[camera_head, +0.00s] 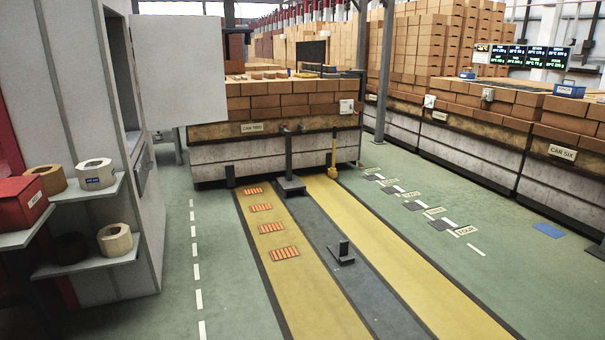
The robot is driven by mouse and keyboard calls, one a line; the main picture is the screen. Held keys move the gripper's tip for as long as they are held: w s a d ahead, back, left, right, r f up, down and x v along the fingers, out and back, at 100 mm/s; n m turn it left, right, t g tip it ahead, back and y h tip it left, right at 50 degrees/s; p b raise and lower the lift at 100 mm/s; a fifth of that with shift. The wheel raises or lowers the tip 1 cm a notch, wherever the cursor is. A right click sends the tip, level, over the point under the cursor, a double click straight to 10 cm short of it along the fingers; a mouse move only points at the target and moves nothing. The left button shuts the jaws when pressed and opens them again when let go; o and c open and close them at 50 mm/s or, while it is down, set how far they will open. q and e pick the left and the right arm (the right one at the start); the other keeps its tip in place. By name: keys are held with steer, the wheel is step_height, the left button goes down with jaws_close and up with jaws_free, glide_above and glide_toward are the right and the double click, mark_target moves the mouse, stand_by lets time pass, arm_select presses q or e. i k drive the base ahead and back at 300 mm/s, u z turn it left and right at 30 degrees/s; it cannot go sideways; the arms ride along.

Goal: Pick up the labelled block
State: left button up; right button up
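No item is clearly the only labelled block. A red block (20,204) with a small white label on its side sits on a shelf at the far left. A whitish roll-shaped piece (97,174) with a blue mark on its front stands on the upper shelf behind it. A tan roll-shaped piece (46,179) is beside that, with a dark mark too small to read. Neither of my grippers shows in the head view.
Another pale roll (115,240) and a dark one (69,248) lie on the lower shelf (95,264). A grey cabinet with an open door (180,70) stands beside the shelves. Brick-loaded cars (275,120) stand ahead.

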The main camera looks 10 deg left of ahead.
mark_target(98, 174)
steer(key=z, duration=0.3)
steer(key=i, duration=2.65)
steer(key=u, duration=1.3)
steer(key=i, duration=1.05)
steer(key=u, duration=1.3)
steer(key=i, duration=0.25)
steer(key=u, duration=0.2)
